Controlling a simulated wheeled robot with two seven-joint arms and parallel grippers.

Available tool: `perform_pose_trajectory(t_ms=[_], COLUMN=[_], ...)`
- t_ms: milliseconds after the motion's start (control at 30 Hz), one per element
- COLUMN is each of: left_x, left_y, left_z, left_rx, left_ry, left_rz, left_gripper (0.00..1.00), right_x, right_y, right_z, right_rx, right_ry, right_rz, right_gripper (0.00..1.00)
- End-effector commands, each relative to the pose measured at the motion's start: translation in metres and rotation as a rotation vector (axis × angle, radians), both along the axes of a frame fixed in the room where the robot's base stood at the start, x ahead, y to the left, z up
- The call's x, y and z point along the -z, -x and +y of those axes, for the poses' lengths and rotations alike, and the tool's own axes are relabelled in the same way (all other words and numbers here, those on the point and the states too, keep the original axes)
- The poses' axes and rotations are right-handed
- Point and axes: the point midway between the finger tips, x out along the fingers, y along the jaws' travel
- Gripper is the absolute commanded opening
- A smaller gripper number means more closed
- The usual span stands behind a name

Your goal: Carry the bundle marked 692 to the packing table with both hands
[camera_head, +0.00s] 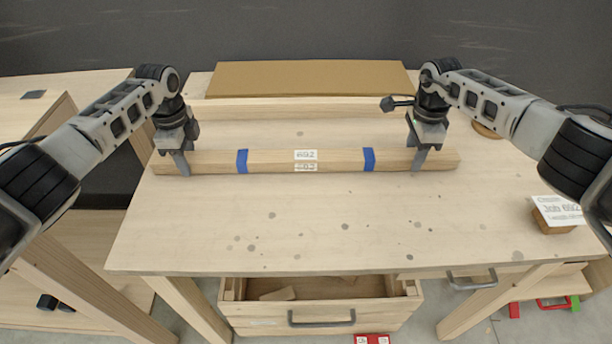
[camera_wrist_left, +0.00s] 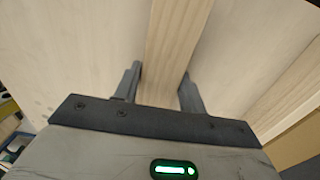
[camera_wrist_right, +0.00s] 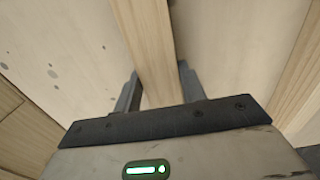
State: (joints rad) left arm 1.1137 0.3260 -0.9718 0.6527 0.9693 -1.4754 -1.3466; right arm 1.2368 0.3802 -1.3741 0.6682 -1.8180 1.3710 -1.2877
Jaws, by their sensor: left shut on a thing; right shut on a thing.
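The bundle marked 692 (camera_head: 330,160) is a long pale wooden bundle with two blue bands and a white label. It lies crosswise at the table (camera_head: 300,230), in the head view's middle; I cannot tell whether it touches the top. My left gripper (camera_head: 182,166) is shut on its left end, and its fingers straddle the wood in the left wrist view (camera_wrist_left: 160,88). My right gripper (camera_head: 420,160) is shut on its right end, and its fingers straddle the wood in the right wrist view (camera_wrist_right: 157,88). I cannot tell whether this table is the packing table.
Behind the bundle lie a pale wooden strip (camera_head: 290,108) and a brown board (camera_head: 310,78). A card reading Job 692 (camera_head: 557,209) stands in a wooden block at the right. An open drawer (camera_head: 320,312) juts out below. The table's front is clear.

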Motion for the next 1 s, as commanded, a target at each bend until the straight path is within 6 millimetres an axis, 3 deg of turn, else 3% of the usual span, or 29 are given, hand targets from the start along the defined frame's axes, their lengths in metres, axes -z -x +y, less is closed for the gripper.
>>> perform_pose_trajectory(t_ms=[100,133,200,733,867,1000], left_x=[0.006,0.006,0.006,0.003,-0.012,-0.041], left_y=[-0.001,0.0,0.0,0.0,-0.001,-0.001], left_z=[-0.002,-0.002,-0.001,0.0,0.0,0.0], left_rx=[0.001,0.001,0.001,0.0,0.001,0.001], left_ry=[0.005,0.004,0.003,0.001,0.002,0.001], left_rz=[-0.002,-0.001,-0.001,-0.001,-0.003,-0.005], left_gripper=[0.0,0.46,0.63,0.63,0.63,0.63], right_x=[0.006,0.006,0.006,0.006,0.006,0.006], right_y=[0.0,0.0,0.0,0.0,0.0,0.0], right_z=[0.002,0.002,0.002,0.0,0.0,0.0], right_rx=[-0.001,-0.001,-0.001,0.0,0.0,0.0], right_ry=[-0.003,-0.002,-0.002,0.0,0.0,0.0], right_rz=[-0.001,0.0,0.0,0.0,0.0,0.0], right_gripper=[0.0,0.46,0.63,0.63,0.63,0.63])
